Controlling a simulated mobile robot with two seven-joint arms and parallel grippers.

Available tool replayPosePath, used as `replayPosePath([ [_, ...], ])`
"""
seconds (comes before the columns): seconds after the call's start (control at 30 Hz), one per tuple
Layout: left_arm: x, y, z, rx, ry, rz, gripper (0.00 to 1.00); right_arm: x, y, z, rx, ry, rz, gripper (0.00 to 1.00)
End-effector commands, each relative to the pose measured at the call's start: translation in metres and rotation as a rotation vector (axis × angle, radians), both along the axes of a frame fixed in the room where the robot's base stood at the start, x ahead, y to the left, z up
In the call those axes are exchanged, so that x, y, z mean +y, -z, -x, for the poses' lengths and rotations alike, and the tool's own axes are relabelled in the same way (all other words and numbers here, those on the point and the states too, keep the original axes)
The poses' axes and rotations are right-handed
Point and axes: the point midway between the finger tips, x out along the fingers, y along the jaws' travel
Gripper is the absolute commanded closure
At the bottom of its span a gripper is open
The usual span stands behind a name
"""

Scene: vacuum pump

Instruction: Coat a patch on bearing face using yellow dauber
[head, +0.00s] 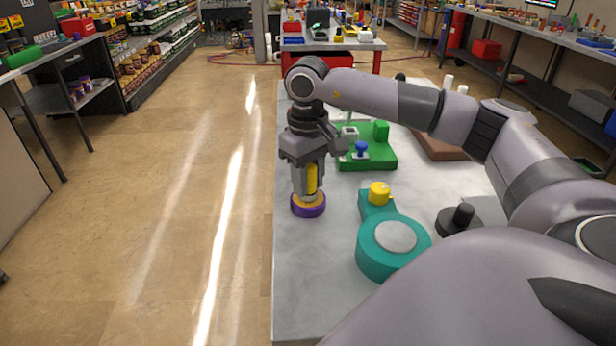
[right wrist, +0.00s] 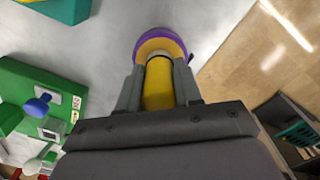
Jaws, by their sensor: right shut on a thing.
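The yellow dauber (head: 311,178) is upright between the fingers of my right gripper (head: 310,185), which is shut on it. Its lower end is at a purple round pot (head: 308,209) with an orange-yellow inside, near the table's left edge. Whether the tip touches inside is hidden. In the right wrist view, the dauber (right wrist: 158,82) lies between both fingers, with the purple rim (right wrist: 150,36) beyond it. The teal pump body (head: 375,262) with a round light-grey face (head: 395,237) sits to the right and nearer to me. My left gripper is not in view.
A yellow knob (head: 379,193) tops the teal body's arm. A black knobbed disc (head: 458,218) stands right of it. A green base (head: 368,158) with a blue knob (head: 361,148) lies behind. The grey table (head: 300,290) is clear at front left.

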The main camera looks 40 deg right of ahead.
Motion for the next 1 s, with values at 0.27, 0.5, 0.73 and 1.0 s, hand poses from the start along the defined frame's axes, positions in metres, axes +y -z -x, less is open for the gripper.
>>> replayPosePath([
  [0.27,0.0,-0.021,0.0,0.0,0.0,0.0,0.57,0.0,-0.028,-0.001,-0.003,0.0,0.0,0.96],
  [0.5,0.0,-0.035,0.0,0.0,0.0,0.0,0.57,0.0,-0.047,-0.001,-0.005,0.001,-0.001,0.96],
  [0.73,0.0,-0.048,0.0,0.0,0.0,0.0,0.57,0.0,-0.065,-0.001,-0.004,0.001,-0.001,0.96],
  [1.0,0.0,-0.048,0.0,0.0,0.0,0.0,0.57,0.0,-0.065,-0.001,-0.005,0.001,-0.001,0.96],
])
